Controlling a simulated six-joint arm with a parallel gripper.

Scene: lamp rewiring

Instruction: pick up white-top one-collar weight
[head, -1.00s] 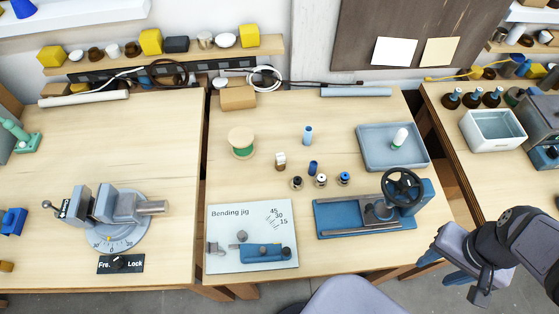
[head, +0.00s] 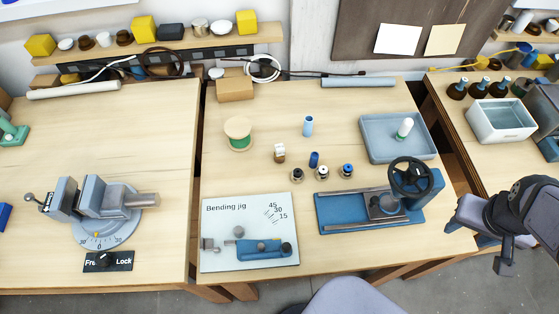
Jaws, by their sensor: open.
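A small weight with a white top (head: 322,173) stands upright on the middle table, between a black-topped weight (head: 296,173) and a blue-topped weight (head: 347,170). Its collars are too small to count. My gripper (head: 478,222) is at the right, beyond the right edge of the middle table, well apart from the weights. It is open, and I see nothing held in it.
A blue press with a black handwheel (head: 382,207) stands between the weights and my gripper. A blue cylinder (head: 314,159) and a small white-and-brown piece (head: 279,153) are close behind the weights. A grey tray (head: 375,150) lies behind the press; the bending jig (head: 225,255) is front left.

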